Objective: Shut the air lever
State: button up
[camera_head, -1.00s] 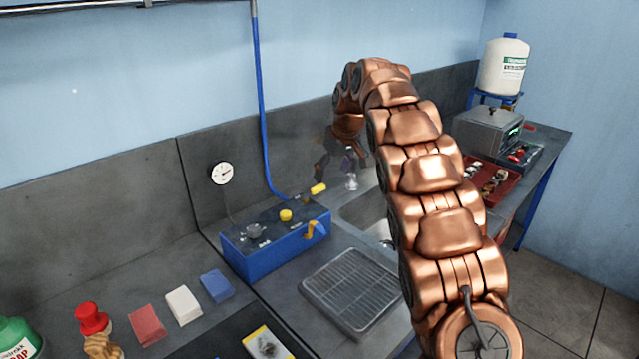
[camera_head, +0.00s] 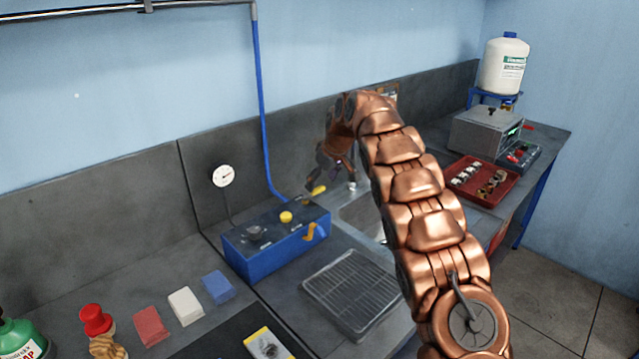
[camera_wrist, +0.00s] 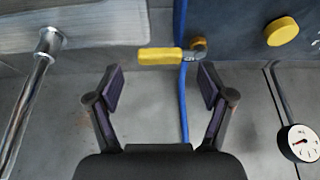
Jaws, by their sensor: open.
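The yellow-handled air lever (camera_head: 318,190) sits at the back right end of the blue box, by the blue hose. In the wrist view its handle (camera_wrist: 160,56) points left from a brass fitting, across the hose's line. My gripper (camera_wrist: 160,82) is open and empty, its two dark fingers spread. In that view the handle lies just beyond the fingertips, roughly centred between them; I cannot tell the exact gap in depth. In the head view my gripper (camera_head: 314,182) is close by the lever, and its fingers are partly hard to make out.
The blue box (camera_head: 272,252) carries a yellow knob (camera_head: 286,217) and a yellow-orange tap (camera_head: 314,232). A dial gauge (camera_head: 223,176) is on the wall panel. The sink tap (camera_wrist: 35,85) stands left of my gripper in the wrist view. A drain rack (camera_head: 352,285) lies in front.

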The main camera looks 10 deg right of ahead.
jog(key=shift+p+x, duration=0.3)
jog(key=shift+x, duration=0.95)
jog(key=shift+c, duration=0.2)
grip_shut()
